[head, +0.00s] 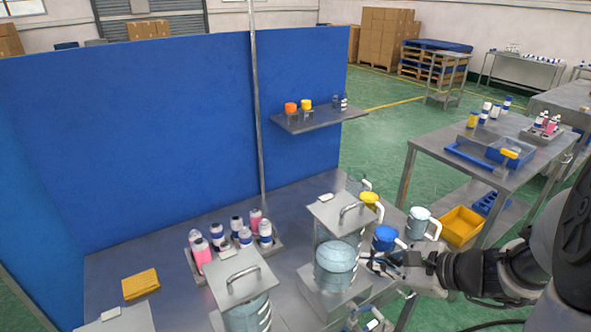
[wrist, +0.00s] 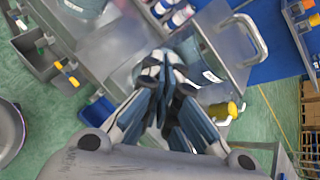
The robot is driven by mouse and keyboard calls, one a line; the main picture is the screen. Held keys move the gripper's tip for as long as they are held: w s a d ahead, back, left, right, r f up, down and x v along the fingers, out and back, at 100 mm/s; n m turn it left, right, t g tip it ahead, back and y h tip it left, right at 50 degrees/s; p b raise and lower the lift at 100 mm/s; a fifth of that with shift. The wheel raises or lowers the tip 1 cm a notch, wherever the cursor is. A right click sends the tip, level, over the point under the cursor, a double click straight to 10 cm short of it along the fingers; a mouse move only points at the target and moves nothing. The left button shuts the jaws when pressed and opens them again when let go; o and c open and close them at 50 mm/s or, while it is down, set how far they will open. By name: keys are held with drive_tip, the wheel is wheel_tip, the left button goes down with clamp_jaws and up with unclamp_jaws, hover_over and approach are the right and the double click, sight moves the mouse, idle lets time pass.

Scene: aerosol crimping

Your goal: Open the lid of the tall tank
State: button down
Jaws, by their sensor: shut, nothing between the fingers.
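Two clear tanks under square metal lids with bar handles stand on the bench in the head view. The rear tank's lid (head: 328,211) is on, with its handle (head: 352,207) on top; clear vessel walls (head: 335,268) show below it. The front tank's lid (head: 232,283) is also on. I cannot tell for sure which tank is the tall one. My gripper (head: 370,262) is shut and empty, low and right of the rear tank. In the wrist view, my gripper (wrist: 158,62) points beside a square lid (wrist: 222,42) with a curved handle (wrist: 262,42); no contact with the handle shows.
A blue-topped jug (head: 385,239) is close to my gripper, with a yellow-topped jug (head: 369,199) and a clear jug (head: 418,222) nearby. A blue partition (head: 170,130) stands behind the bench.

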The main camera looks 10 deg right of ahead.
sight(361, 234)
drive_tip(key=d+f+m+t+h, duration=0.1)
drive_tip(key=d+f+m+t, duration=0.1)
drive_tip(key=d+m+t, duration=0.5)
drive_tip(key=w+a+f+g+b, duration=0.1)
drive_tip(key=w, duration=0.1)
drive_tip(key=w+a+f+m+g+b, duration=0.1)
drive_tip(key=w, duration=0.2)
drive_tip(key=w+a+f+g+b, duration=0.1)
drive_tip(key=w+a, duration=0.1)
drive_tip(key=shift+w+f+m+b, duration=0.2)
drive_tip(key=shift+f+m+b, duration=0.05)
drive_tip(key=shift+m+b, duration=0.1)
drive_tip(key=r, duration=0.3)
drive_tip(key=shift+w+r, duration=0.1)
drive_tip(key=shift+w, duration=0.2)
drive_tip(key=shift+r, duration=0.45)
